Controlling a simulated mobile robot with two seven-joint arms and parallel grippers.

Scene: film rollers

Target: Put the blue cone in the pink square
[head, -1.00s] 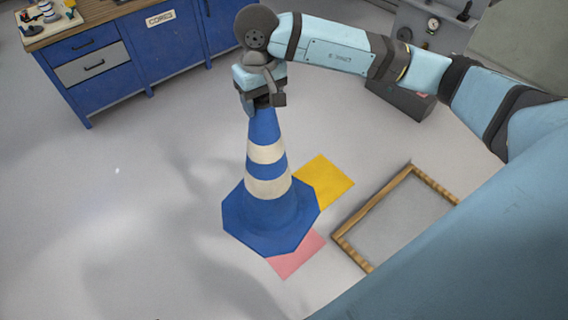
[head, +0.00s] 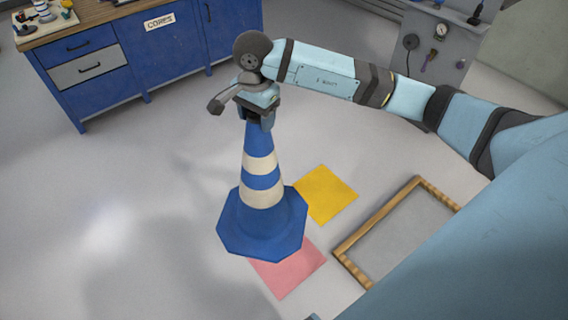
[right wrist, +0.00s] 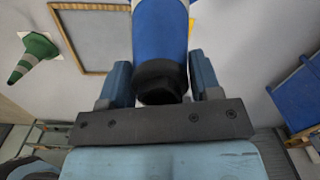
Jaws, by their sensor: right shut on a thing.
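The blue cone (head: 262,222) with white bands stands upright in the head view, its top held by my right gripper (head: 257,118). Its base covers the upper left part of the pink square (head: 290,272) in the picture; I cannot tell whether the base touches the floor. In the right wrist view, the cone's blue upper part (right wrist: 160,38) sits between the two fingers of my right gripper (right wrist: 160,85). My left gripper is not in view.
A yellow square (head: 326,194) lies just right of the cone. A wooden frame (head: 378,217) is on the floor further right. A blue cabinet (head: 110,65) stands at the back left. A green cone (right wrist: 33,58) shows in the right wrist view. Floor left of the cone is clear.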

